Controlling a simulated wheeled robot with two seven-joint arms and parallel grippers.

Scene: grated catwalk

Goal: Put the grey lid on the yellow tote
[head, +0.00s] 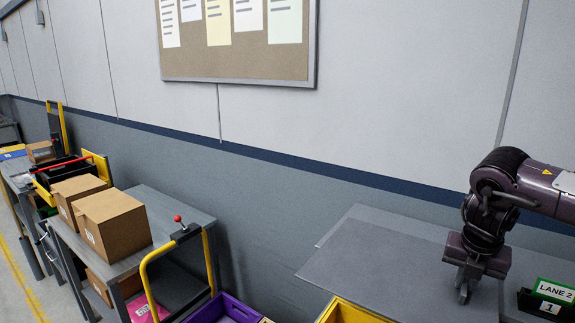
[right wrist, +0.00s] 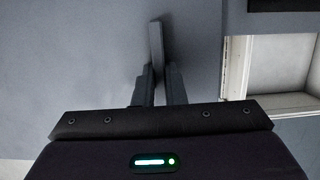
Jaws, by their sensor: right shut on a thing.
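The grey lid (head: 395,268) is a flat, wide panel at the lower right of the head view. My right gripper (head: 464,294) is over its right part, pointing down. In the right wrist view my right gripper (right wrist: 155,85) is shut on a narrow upright grip (right wrist: 156,42) of the lid. The yellow tote (head: 348,313) shows only as a yellow rim at the bottom edge, below the lid's front edge; the rest is hidden. I cannot tell whether lid and tote touch. My left gripper is not in view.
A grey bench top (head: 375,215) shows behind the lid. A green "LANE 2" sign (head: 553,291) stands close right of the gripper. A purple tote (head: 222,309) is at bottom centre. A cart (head: 180,215) with cardboard boxes (head: 112,230) stands left. A wall runs behind.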

